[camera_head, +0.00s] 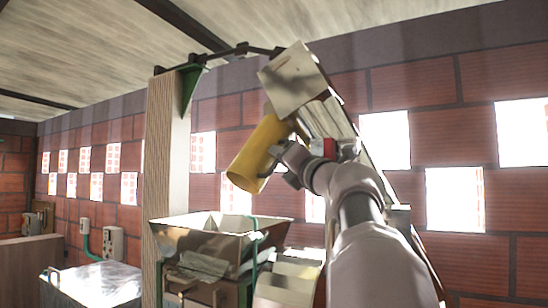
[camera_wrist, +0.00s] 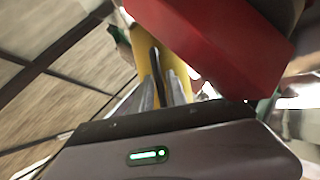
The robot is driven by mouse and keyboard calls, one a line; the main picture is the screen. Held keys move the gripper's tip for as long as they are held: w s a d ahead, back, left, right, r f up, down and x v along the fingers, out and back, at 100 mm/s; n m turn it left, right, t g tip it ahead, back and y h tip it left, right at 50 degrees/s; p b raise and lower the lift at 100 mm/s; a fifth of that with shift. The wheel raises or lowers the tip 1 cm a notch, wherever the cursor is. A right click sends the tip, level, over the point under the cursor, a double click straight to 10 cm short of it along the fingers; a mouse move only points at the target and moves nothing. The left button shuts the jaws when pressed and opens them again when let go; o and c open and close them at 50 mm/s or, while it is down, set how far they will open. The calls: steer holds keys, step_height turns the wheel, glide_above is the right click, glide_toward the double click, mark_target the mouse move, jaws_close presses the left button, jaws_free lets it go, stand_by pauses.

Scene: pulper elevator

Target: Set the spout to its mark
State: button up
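The yellow spout (camera_head: 255,152) is a tube hanging tilted below the metal head of the elevator (camera_head: 293,82), its open end pointing down and left above a metal hopper (camera_head: 205,235). My gripper (camera_head: 283,152) is at the spout's right side. In the wrist view, the yellow spout (camera_wrist: 178,70) is behind the fingers. A dark, thin handle (camera_wrist: 155,62) runs between the two grey fingers (camera_wrist: 163,92), which look closed on it. The finger ends are partly hidden. I cannot make out the mark in either view.
A red block (camera_wrist: 215,45) is very close to my gripper in the wrist view; a small red part (camera_head: 330,148) shows beside my wrist in the head view. A wooden post (camera_head: 163,170) stands left of the spout. A brick wall with bright openings is behind.

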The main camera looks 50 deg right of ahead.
steer(key=shift+o, duration=0.9)
steer(key=shift+d, duration=0.15)
